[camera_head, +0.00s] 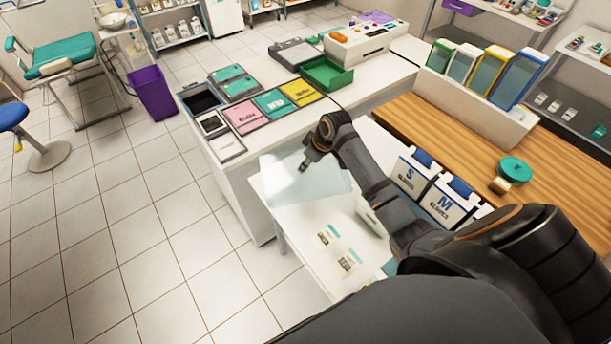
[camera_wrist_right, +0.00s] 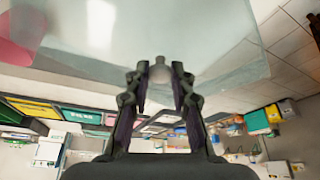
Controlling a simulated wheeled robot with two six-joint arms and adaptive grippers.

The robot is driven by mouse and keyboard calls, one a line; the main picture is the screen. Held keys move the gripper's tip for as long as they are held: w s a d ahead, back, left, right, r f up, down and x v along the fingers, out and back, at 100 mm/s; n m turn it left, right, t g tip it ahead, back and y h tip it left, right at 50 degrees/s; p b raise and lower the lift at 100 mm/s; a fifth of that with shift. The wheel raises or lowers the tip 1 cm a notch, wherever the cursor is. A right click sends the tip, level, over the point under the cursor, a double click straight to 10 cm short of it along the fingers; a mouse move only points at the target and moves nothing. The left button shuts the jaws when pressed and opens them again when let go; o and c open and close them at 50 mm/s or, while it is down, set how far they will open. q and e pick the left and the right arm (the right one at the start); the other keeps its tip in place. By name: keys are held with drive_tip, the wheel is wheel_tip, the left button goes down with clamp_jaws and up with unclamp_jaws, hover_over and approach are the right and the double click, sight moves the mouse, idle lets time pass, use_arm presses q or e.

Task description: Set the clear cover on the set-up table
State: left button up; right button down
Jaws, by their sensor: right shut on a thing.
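The clear cover (camera_head: 330,184) is a large see-through sheet in the head view. In the wrist view the cover (camera_wrist_right: 150,35) spreads beyond the fingertips, and a small knob shows between the fingers of the gripper (camera_wrist_right: 160,78). The white set-up table (camera_head: 300,232) lies below the cover, which overlaps its far part in the picture. I cannot tell whether the cover touches the tabletop. My right arm hides part of the table. My left gripper is not in view.
Two labelled cards (camera_head: 338,250) lie on the table's near part. Glove boxes (camera_head: 432,188) and a wooden worktop (camera_head: 440,130) stand right of my arm.

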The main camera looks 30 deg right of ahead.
sight(307, 172)
drive_tip(key=shift+f, duration=2.55)
drive_tip(key=c, duration=1.1)
unclamp_jaws()
drive_tip(key=shift+f, duration=0.1)
drive_tip(key=shift+c, duration=0.2)
drive_tip(key=v, duration=1.2)
